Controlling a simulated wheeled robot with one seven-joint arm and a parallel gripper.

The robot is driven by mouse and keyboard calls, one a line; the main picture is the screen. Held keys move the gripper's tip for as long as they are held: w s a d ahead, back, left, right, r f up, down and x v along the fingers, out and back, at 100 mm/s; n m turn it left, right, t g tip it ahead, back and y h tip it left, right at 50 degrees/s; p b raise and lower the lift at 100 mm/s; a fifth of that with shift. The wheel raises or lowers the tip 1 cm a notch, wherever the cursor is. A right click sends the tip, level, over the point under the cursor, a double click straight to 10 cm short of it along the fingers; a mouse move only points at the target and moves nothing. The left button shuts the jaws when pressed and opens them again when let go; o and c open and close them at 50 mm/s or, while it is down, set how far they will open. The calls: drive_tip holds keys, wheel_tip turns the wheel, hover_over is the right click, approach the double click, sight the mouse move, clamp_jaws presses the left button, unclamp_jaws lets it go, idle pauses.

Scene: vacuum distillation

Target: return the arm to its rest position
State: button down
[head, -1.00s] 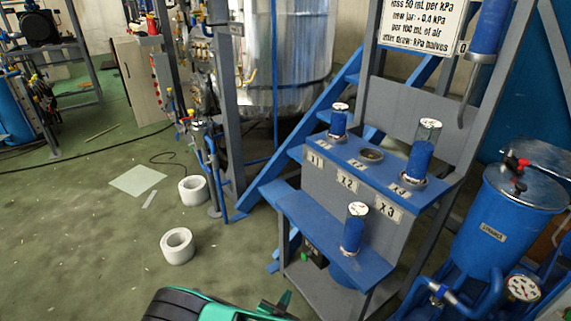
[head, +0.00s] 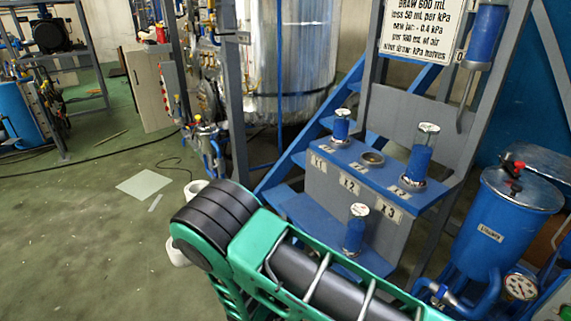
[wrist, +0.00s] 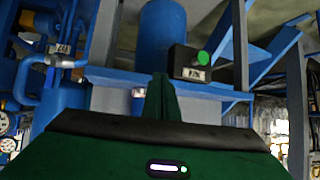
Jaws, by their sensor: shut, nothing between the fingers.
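My arm, green with black joints, rises across the lower middle of the head view, in front of the blue and grey stand (head: 335,195). My gripper (wrist: 160,97) shows in the wrist view as two green fingers together, shut with nothing between them. It is outside the head view. In the wrist view a small dark box with a green button (wrist: 190,62) and a blue cylinder (wrist: 160,35) lie beyond the fingers.
Small blue jars (head: 341,125) stand on the stand's shelf and a lower one (head: 356,230) on its step. A lidded blue tank (head: 500,220) with a gauge (head: 520,287) is at right. Open floor (head: 80,235) spreads at left.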

drive_tip(key=s+d+r+m+g+y, duration=0.1)
drive_tip(key=s+d+r+g, duration=0.25)
drive_tip(key=d+r, duration=0.85)
drive_tip(key=s+d+r+m+g, duration=0.15)
drive_tip(key=d+r+g, duration=0.35)
drive_tip(key=d+r, duration=0.7)
drive_tip(key=s+d+r+n+y, duration=0.2)
drive_tip(key=s+r, duration=0.4)
drive_tip(key=s, duration=0.6)
drive_tip(key=s+d+r+n+y, duration=0.2)
drive_tip(key=s+d+r+y, duration=0.2)
drive_tip(key=s, duration=0.9)
wheel_tip(320, 180, up, 3)
drive_tip(key=shift+s+d+r, duration=0.15)
drive_tip(key=shift+s+d, duration=0.15)
drive_tip(key=shift+d, duration=0.45)
drive_tip(key=shift+w+f+g, duration=0.25)
drive_tip(key=shift+w, duration=0.4)
